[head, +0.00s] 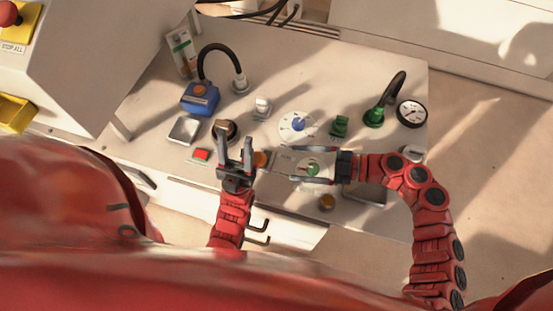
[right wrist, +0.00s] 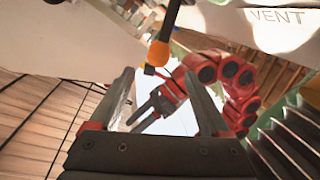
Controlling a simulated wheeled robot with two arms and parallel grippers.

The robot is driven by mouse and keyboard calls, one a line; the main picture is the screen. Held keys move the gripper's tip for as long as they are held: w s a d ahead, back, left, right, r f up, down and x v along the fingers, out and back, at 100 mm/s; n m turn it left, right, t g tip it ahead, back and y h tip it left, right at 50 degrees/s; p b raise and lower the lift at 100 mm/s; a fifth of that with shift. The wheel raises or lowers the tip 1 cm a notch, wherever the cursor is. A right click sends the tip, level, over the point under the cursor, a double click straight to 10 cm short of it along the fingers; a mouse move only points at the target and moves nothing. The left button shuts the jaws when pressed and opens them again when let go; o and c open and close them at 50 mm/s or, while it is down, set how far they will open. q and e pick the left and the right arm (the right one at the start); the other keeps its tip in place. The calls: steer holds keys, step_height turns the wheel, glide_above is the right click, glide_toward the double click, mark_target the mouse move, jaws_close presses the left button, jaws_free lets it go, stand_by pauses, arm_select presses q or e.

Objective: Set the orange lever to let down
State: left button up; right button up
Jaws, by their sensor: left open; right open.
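The orange lever's knob (head: 262,159) shows in the head view near the panel's front edge, between my two grippers. In the right wrist view an orange knob (right wrist: 159,54) on a dark stem stands beyond the open fingers, near the word VENT. My right gripper (head: 291,165) is open and empty, pointing left toward the lever, with its tips a little right of the knob. Its fingers show in the right wrist view (right wrist: 160,105) with nothing between them. My left gripper (head: 235,142) is open and empty just left of the knob. The lever's base is mostly hidden.
A blue box (head: 200,97) with a black hose and a gauge (head: 412,113) stand further back.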

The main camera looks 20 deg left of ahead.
steer(key=shift+w+d+r, duration=0.1)
steer(key=shift+d, duration=0.65)
steer(key=shift+w+d+r, duration=0.1)
steer(key=shift+d, duration=0.6)
steer(key=shift+s, duration=0.1)
